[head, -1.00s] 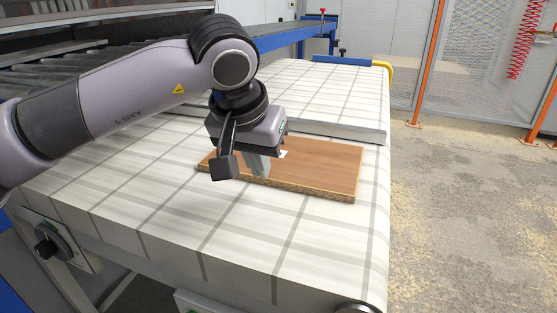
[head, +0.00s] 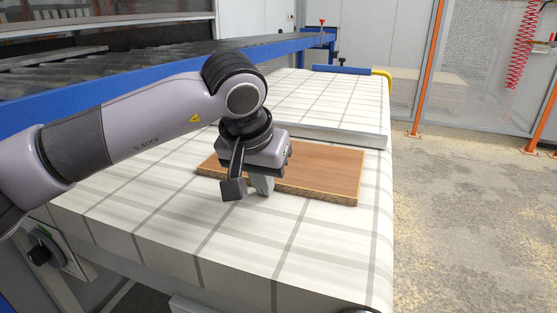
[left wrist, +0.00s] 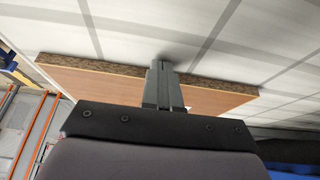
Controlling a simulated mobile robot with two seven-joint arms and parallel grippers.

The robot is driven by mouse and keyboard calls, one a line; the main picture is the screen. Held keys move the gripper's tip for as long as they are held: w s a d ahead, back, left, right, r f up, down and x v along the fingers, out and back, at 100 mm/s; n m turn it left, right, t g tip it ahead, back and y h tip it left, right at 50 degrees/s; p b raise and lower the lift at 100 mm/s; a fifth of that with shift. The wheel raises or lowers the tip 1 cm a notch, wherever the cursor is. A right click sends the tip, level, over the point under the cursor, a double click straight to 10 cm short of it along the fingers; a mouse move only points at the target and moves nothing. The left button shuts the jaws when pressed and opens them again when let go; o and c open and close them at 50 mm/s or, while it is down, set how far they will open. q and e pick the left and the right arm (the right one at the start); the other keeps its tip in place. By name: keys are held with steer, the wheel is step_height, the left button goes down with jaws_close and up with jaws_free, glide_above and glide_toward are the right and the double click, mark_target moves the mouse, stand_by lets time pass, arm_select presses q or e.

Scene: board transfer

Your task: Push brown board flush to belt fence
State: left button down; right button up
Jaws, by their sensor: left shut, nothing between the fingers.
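The brown board (head: 325,175) lies flat on the white, grey-lined belt (head: 220,235), its raw speckled edge towards me. The grey metal fence (head: 340,134) runs behind it; the board's far edge is close to the fence, and I cannot tell whether they touch. My left gripper (head: 263,187) is shut and empty, fingers pointing down at the board's near edge, left of its middle. In the left wrist view the shut fingers (left wrist: 163,70) cross the board's speckled edge (left wrist: 100,66); contact is unclear. My right gripper is not in view.
A roller conveyor with a blue rail (head: 100,97) runs behind on the left. A blue bar with a yellow end (head: 345,70) stands at the belt's far end. The belt is bare in front of the board. Open floor (head: 460,200) lies to the right.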

arm_select(q)
steer(key=shift+w+d+p, duration=0.3)
steer(key=shift+w+p, duration=0.25)
steer(key=shift+w, duration=0.2)
steer(key=shift+w+d+p, duration=0.3)
steer(key=shift+w+p, duration=0.3)
steer(key=shift+w, duration=0.15)
steer(key=shift+w+d+p, duration=0.3)
steer(key=shift+w+p, duration=0.25)
steer(key=shift+w, duration=0.2)
steer(key=shift+s, duration=0.2)
steer(key=shift+s+a+b, duration=0.25)
steer(key=shift+s+b, duration=0.05)
steer(key=shift+s, duration=0.2)
steer(key=shift+s+a+b, duration=0.2)
steer(key=shift+s+b, duration=0.1)
steer(key=shift+s, duration=0.15)
step_height(320, 180, up, 7)
steer(key=p, duration=0.5)
steer(key=shift+p, duration=0.3)
